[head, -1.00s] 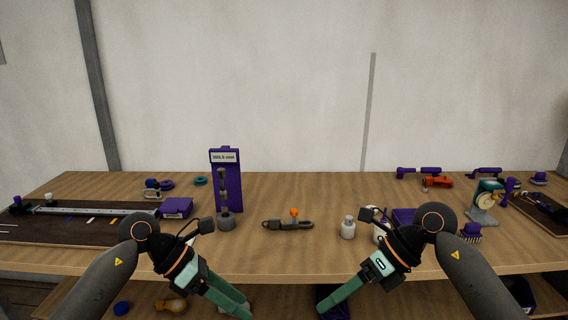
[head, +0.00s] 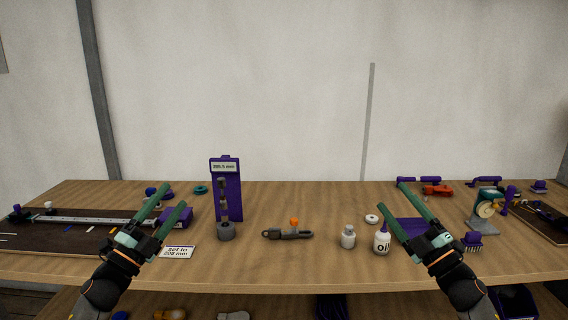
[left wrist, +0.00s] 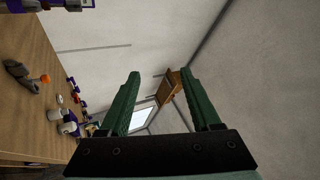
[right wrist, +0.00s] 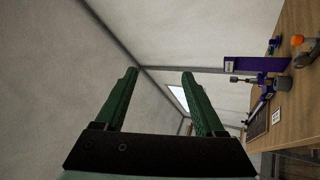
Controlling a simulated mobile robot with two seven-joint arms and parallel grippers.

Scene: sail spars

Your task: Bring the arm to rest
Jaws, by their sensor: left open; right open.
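My left gripper (head: 162,209) is raised over the left part of the bench, its two green fingers apart and pointing up. Nothing is between its fingers in the left wrist view (left wrist: 165,95). My right gripper (head: 404,202) is raised over the right part of the bench in the same pose. It is open and empty, as the right wrist view (right wrist: 160,95) also shows. Both grippers appear clear of the objects behind them.
The wooden bench (head: 300,265) holds a purple gauge stand (head: 228,188), a grey tool with an orange knob (head: 288,235), a small jar (head: 348,237), an oil bottle (head: 382,241) and a "set to" card (head: 177,252). A dark measuring board (head: 70,238) lies at left.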

